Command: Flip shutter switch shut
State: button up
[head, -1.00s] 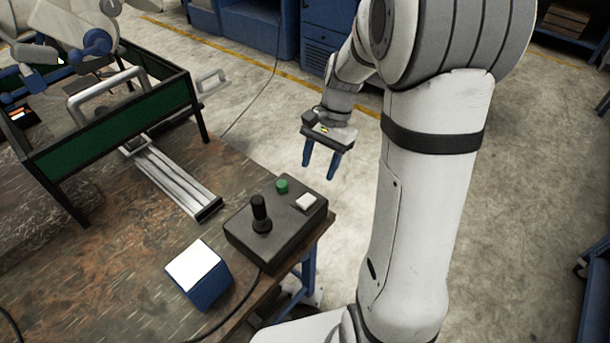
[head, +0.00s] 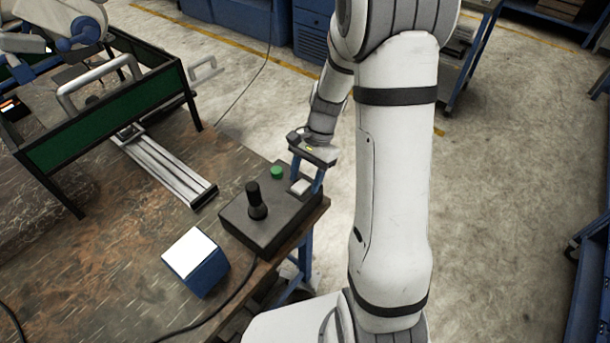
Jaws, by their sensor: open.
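A dark control box (head: 245,232) sits at the table's right corner. On its top are a white rocker switch (head: 300,187), a green button (head: 277,172) and a black joystick (head: 255,205). The white rocker is the only switch-like part I see; no label is readable. My gripper (head: 306,178) is open and empty, pointing down at the right end of the box.
A blue box with a white top (head: 195,252) stands left of the control box, with a black cable (head: 240,287) nearby. A metal rail (head: 165,170) and a green-panelled frame (head: 100,120) with a handle stand further left. Open floor lies right of the table.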

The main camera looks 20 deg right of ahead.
aim_at(303, 185)
jog(key=shift+c, duration=0.4)
jog(key=c, duration=0.9)
jog(key=shift+s+a+r+t+h, duration=0.1)
jog(key=shift+s+a+t+h, duration=0.1)
jog(key=shift+t+h, duration=0.25)
jog(key=shift+s+a+r+t+h, duration=0.15)
jog(key=shift+t+h, duration=0.1)
jog(key=shift+h, duration=0.3)
jog(key=shift+a+t+h, duration=0.15)
jog(key=shift+t+h, duration=0.45)
jog(key=shift+h, duration=0.2)
jog(key=o, duration=1)
jog(key=shift+r+b, duration=0.3)
jog(key=shift+r, duration=3.65)
